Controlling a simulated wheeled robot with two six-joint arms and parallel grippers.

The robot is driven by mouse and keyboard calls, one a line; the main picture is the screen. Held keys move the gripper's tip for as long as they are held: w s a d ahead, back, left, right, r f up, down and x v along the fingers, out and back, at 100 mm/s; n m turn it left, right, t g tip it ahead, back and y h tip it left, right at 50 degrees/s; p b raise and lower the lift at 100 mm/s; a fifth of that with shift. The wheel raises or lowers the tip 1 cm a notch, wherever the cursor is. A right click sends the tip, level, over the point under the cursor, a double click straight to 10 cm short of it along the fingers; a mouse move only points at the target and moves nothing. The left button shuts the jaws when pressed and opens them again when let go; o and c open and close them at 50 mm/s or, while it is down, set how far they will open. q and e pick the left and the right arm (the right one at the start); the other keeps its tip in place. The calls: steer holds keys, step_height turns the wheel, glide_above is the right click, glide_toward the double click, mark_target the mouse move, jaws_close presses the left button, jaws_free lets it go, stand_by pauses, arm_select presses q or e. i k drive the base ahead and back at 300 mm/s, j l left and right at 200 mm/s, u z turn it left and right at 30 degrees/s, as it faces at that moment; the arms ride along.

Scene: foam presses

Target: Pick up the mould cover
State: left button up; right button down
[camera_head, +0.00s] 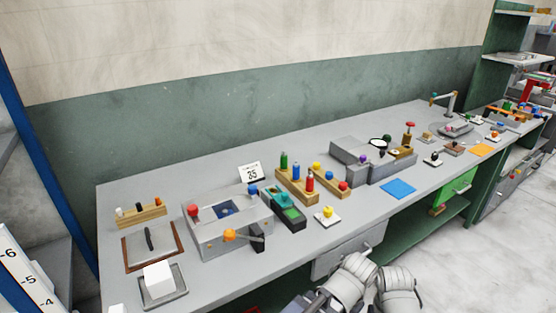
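I cannot tell for certain which thing is the mould cover. A flat grey-brown plate (136,252) with a dark upright handle (149,238) lies at the left of the bench. To its right stands a grey press-like box (200,240) with a blue-centred recess (226,209), red and blue knobs and an orange knob in front. A second grey boxy unit (352,153) stands further along the bench. My pale arm links show at the bottom, apart from these things; neither gripper's fingers can be seen.
The long grey bench (120,200) runs along the wall. A white block (158,279) sits on a grey tray near the front left. Wooden racks with coloured pegs (296,183), a green-black device (288,213) and a blue square (398,188) occupy the middle. The floor at right is clear.

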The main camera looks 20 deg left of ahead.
mark_target(149, 238)
steer(key=j+u, duration=0.15)
steer(key=u, duration=1.7)
steer(key=k+j+z, duration=0.15)
